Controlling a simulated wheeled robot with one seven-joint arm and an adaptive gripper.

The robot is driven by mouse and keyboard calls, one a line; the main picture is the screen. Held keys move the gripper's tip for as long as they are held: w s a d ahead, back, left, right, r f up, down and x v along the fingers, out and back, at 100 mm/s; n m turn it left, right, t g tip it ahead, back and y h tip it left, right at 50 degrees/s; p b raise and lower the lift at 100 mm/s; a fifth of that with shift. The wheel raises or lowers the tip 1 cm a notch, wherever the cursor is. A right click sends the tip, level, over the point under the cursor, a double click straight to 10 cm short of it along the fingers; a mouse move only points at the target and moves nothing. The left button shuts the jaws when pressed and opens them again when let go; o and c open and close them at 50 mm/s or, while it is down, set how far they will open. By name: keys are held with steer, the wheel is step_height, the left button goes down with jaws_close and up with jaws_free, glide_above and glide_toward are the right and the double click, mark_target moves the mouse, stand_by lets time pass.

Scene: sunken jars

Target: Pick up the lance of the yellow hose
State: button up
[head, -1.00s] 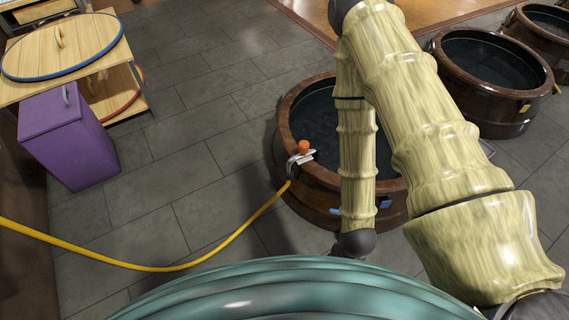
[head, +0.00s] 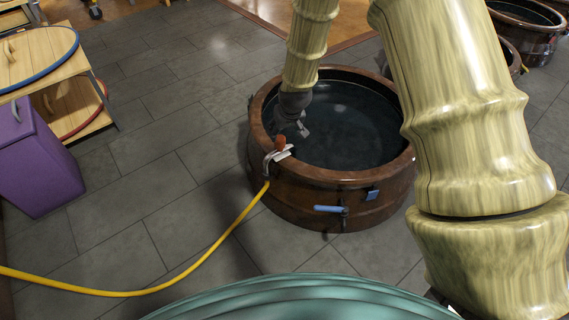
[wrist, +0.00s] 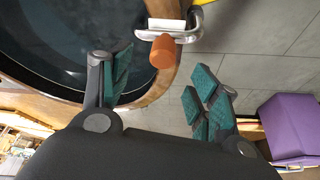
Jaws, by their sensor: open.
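The yellow hose (head: 215,249) runs over the floor and up to the near-left rim of a brown jar (head: 300,187). Its lance (head: 281,143) hangs there at a metal hook on the rim, with an orange end standing up. In the wrist view the orange end (wrist: 162,52) lies ahead of the fingertips, roughly midway between them, beside a white and chrome piece. My gripper (wrist: 160,88) is open and empty, its green-padded fingers apart and not touching the orange end. In the head view my gripper (head: 302,122) is above the rim, close to the orange end.
The jar holds dark liquid and has a blue-handled tap (head: 329,209) on its near side. A purple bin (head: 40,165) and a wooden cart (head: 75,85) stand at left. More jars (head: 525,40) stand at upper right.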

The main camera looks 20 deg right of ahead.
mark_target(281, 139)
steer(key=b+x, duration=0.1)
steer(key=x, duration=0.4)
steer(key=shift+f+b, duration=0.3)
steer(key=shift+a+b+x, duration=0.15)
steer(key=shift+b+x, duration=0.45)
steer(key=shift+x, duration=0.7)
steer(key=shift+a+b+x, duration=0.1)
steer(key=shift+b+x, duration=0.5)
steer(key=shift+x, duration=0.7)
steer(key=shift+w+r, duration=0.1)
steer(key=c, duration=1.3)
steer(key=shift+r, duration=0.1)
step_height(281, 139, up, 10)
steer(key=p, duration=0.3)
steer(key=shift+p, duration=0.35)
step_height(281, 139, up, 28)
steer(key=p, duration=2.2)
steer(key=shift+p, duration=0.35)
